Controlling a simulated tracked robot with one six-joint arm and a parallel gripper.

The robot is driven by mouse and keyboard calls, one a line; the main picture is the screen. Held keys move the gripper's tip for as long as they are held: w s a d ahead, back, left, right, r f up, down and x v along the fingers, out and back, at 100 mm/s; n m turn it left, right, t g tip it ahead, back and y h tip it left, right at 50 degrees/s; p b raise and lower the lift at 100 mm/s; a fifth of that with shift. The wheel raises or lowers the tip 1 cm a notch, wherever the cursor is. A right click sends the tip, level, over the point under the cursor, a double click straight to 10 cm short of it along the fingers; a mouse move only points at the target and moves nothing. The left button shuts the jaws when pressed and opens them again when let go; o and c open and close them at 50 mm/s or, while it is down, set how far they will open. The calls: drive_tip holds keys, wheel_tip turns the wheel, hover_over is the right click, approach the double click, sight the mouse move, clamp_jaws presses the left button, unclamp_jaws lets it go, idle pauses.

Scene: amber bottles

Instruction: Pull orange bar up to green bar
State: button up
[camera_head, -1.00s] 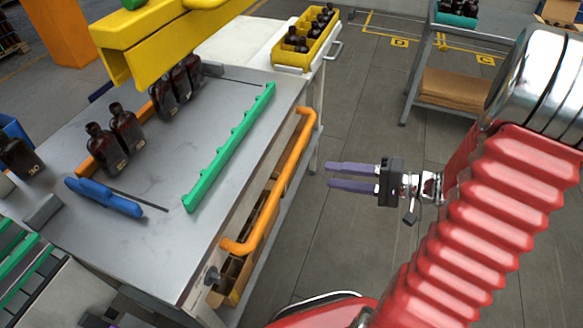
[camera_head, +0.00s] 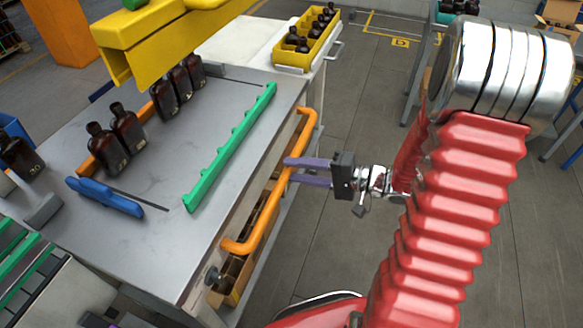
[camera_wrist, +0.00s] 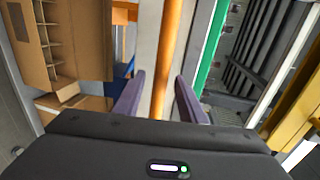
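The green bar (camera_head: 232,146), with a notched edge, lies on the grey tabletop near its right edge. It also shows in the wrist view (camera_wrist: 212,45). An orange bar (camera_head: 97,160) lies on the table's far left, partly hidden behind amber bottles (camera_head: 126,127). A second orange bar, a bent handle (camera_head: 264,222), is fixed along the table's right side. My gripper (camera_head: 287,170) is open at this handle's upper part. In the wrist view the handle (camera_wrist: 170,50) runs between the two purple fingers; I cannot tell whether they touch it.
More amber bottles (camera_head: 178,82) stand near the yellow overhead part (camera_head: 165,45). A blue tool-like piece (camera_head: 104,198) lies on the tabletop. A yellow crate of bottles (camera_head: 305,38) is behind. Cardboard boxes (camera_wrist: 62,45) sit below the tabletop.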

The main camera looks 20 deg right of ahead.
drive_tip(key=shift+x, duration=1.4)
drive_tip(key=shift+c, duration=0.3)
clamp_jaws()
